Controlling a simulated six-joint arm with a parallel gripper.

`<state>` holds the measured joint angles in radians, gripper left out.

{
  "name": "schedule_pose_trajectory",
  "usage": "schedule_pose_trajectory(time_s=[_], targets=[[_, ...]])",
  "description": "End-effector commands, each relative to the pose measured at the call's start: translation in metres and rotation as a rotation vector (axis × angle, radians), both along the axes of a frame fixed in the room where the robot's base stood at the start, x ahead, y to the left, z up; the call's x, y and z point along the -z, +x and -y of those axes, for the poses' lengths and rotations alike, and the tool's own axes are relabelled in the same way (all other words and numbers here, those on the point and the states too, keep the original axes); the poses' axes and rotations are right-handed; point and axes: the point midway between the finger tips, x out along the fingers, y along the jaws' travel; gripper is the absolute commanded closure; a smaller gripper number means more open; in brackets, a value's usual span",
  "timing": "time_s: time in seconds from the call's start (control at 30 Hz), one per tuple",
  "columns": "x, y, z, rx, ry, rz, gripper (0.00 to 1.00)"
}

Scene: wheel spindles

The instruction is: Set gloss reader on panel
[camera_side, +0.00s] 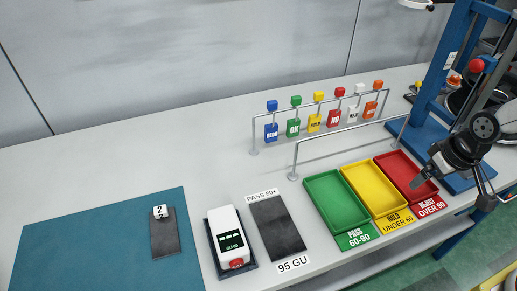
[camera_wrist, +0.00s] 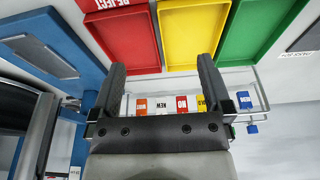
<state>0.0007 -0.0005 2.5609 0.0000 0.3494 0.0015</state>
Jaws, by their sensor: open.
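The gloss reader (camera_side: 231,238), a white box with a dark display and a red button, sits on a dark base on the table at the lower middle of the side view. My gripper (camera_side: 426,178) is above the red tray at the right, far from the reader. In the wrist view my gripper (camera_wrist: 158,70) is open, with nothing between its fingers.
Red (camera_side: 399,164), yellow (camera_side: 371,182) and green (camera_side: 335,196) trays stand in a row at the right. Behind them are a low rail (camera_side: 345,145) and a rack with several coloured tags (camera_side: 313,122). A blue press frame (camera_side: 437,90) stands at the right. The teal mat (camera_side: 90,240) has free room.

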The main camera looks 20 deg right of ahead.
Motion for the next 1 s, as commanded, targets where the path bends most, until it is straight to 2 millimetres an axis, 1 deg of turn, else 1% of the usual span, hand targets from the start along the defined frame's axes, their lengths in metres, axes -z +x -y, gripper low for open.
schedule_pose_trajectory(time_s=[0.13, 0.27, 0.37, 0.47, 0.57, 0.67, 0.7, 0.77, 0.8, 0.87, 0.9, 0.97, 1.0], targets=[[0.000, 0.003, -0.003, -0.004, 0.000, -0.001, 0.00], [-0.001, 0.013, -0.013, -0.011, 0.000, -0.004, 0.00], [-0.002, 0.026, -0.028, -0.017, 0.000, -0.007, 0.00], [-0.003, 0.041, -0.050, -0.024, -0.002, -0.011, 0.00], [-0.004, 0.057, -0.078, -0.030, -0.006, -0.013, 0.00], [-0.004, 0.072, -0.110, -0.035, -0.011, -0.010, 0.00], [-0.004, 0.076, -0.124, -0.036, -0.014, -0.008, 0.00], [-0.003, 0.082, -0.145, -0.037, -0.018, -0.005, 0.00], [-0.002, 0.086, -0.159, -0.037, -0.021, -0.001, 0.00], [-0.001, 0.090, -0.181, -0.038, -0.025, 0.006, 0.00], [-0.001, 0.091, -0.196, -0.038, -0.026, 0.012, 0.00], [0.001, 0.093, -0.219, -0.037, -0.030, 0.020, 0.00], [0.001, 0.093, -0.235, -0.037, -0.031, 0.029, 0.00]])
